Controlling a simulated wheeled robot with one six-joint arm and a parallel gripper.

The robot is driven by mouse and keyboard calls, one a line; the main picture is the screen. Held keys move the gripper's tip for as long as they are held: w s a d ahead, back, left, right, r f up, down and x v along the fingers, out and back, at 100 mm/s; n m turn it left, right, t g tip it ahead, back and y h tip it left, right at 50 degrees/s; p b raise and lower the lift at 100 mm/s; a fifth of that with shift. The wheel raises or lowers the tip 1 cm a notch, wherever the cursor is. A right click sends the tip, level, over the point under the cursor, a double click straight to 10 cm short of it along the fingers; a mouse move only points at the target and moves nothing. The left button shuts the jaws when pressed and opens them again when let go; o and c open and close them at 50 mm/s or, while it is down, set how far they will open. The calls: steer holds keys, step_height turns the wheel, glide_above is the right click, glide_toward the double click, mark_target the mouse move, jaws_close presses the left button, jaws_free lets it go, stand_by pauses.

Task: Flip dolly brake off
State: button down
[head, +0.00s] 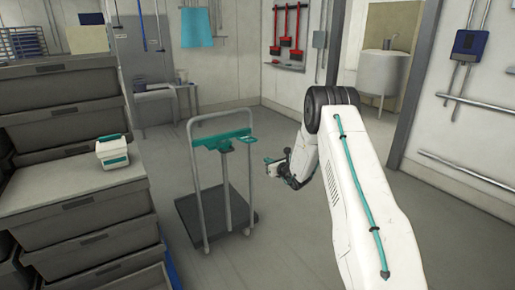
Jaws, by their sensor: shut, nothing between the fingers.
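The dolly (188,212) stands on the floor left of centre, with a dark flat deck and an upright grey tube handle. A teal bar (222,139) crosses the upper part of its handle, with a small teal piece at the right end and a grey post below. I cannot tell for sure which part is the brake. My gripper (272,161) is small in view, right of the dolly handle and lower than the teal bar. It is shut and empty, and appears apart from the dolly. My arm hides part of the floor at right.
Grey stacked crates (85,225) fill the left side, with a white and teal box (112,151) on a ledge. A basin (384,72) stands at the back right, and red tools (288,30) hang on the back wall. The floor behind the dolly is clear.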

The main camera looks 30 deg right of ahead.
steer(key=w+r, duration=0.2)
steer(key=w, duration=0.9)
steer(key=shift+a+r, duration=0.15)
steer(key=shift+r, duration=0.1)
steer(key=shift+w, duration=0.1)
steer(key=shift+r+g, duration=0.45)
steer(key=shift+g, duration=0.25)
